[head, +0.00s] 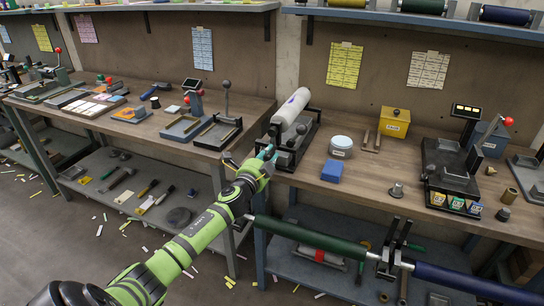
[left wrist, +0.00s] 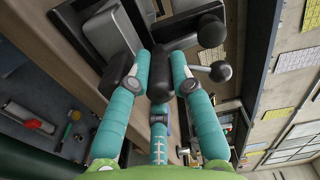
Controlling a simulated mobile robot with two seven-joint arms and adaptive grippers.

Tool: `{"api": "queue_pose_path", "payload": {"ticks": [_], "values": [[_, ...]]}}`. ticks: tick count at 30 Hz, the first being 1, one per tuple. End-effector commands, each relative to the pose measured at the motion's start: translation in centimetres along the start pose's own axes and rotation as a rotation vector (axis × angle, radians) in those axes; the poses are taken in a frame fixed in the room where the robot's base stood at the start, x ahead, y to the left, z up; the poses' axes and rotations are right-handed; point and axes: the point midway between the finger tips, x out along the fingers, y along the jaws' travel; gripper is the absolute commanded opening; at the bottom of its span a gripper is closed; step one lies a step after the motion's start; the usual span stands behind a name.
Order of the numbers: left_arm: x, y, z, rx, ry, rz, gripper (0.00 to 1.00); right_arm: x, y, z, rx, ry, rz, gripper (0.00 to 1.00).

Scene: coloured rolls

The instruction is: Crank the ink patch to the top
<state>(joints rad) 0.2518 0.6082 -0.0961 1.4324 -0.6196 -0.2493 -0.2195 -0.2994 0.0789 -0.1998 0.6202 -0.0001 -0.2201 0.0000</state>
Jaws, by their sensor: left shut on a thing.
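A white roller (head: 291,109) lies in a black stand (head: 312,128) on the bench, in the middle of the head view. A small bluish ink patch (head: 291,100) shows on the roller's visible upper side. My left gripper (head: 265,152) is at the near end of the stand, its teal fingers shut. In the left wrist view its fingertips (left wrist: 160,68) close on a black crank grip (left wrist: 160,80). The fingers partly hide the crank in the head view. The ink patch cannot be made out in the left wrist view. My right gripper is not in view.
A white tub (head: 341,147), a blue block (head: 331,171) and a yellow box (head: 394,123) stand right of the stand. A lever device (head: 220,131) stands to its left. A dark green roll (head: 310,240) and a dark blue roll (head: 470,283) run along the bench's front, low down.

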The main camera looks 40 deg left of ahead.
Motion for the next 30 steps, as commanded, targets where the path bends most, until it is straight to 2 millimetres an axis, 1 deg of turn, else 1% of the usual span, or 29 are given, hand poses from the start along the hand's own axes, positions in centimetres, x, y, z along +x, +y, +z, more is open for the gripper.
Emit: {"api": "queue_pose_path", "payload": {"ticks": [3, 9, 24, 25, 26, 27, 30], "values": [[0.02, -0.09, 0.36, 0.057, -0.001, -0.001, 0.0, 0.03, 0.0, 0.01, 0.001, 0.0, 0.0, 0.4], [0.02, -0.13, 0.65, 0.111, 0.0, -0.001, 0.0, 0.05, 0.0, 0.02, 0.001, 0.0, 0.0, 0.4], [0.02, -0.17, 0.72, 0.128, 0.0, -0.002, 0.0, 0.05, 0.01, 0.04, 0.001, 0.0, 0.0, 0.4], [0.02, -0.17, 0.72, 0.128, 0.0, -0.002, 0.27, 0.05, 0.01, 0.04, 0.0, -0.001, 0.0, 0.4], [0.03, -0.17, 0.71, 0.128, 0.0, -0.002, 0.39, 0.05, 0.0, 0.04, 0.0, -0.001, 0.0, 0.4], [0.03, -0.17, 0.71, 0.128, 0.0, -0.002, 0.46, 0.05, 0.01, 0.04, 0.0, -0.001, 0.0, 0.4], [0.02, -0.16, 0.7, 0.127, 0.0, -0.001, 0.46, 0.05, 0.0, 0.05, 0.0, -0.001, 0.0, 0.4]]}}
